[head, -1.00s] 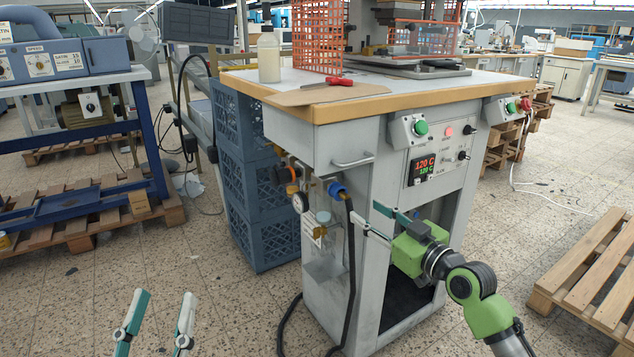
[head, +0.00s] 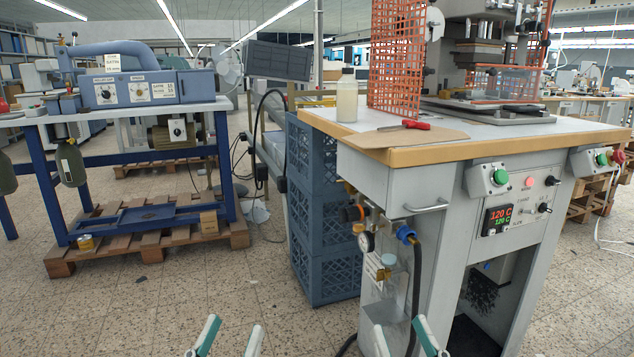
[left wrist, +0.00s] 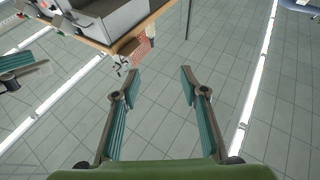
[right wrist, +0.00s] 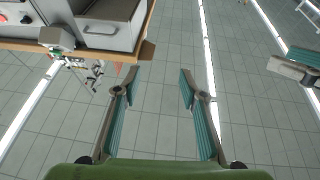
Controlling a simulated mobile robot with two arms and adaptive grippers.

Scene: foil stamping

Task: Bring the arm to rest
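My left gripper (head: 230,340) shows at the bottom of the head view with its two fingers apart and nothing between them. In the left wrist view the same gripper (left wrist: 160,82) is spread open and empty. My right gripper (head: 402,342) shows only by its fingertips at the bottom of the head view, in front of the stamping machine's cabinet. In the right wrist view this gripper (right wrist: 158,82) is open and empty. Neither gripper touches anything that I can see. The rest of both arms is hidden below the head view.
The foil stamping machine's cabinet (head: 440,185) stands at the right, with a bottle (head: 347,98) and red-handled tool (head: 416,125) on its top. Blue crates (head: 325,215) stand beside it. A blue machine (head: 140,88) sits on a table at left.

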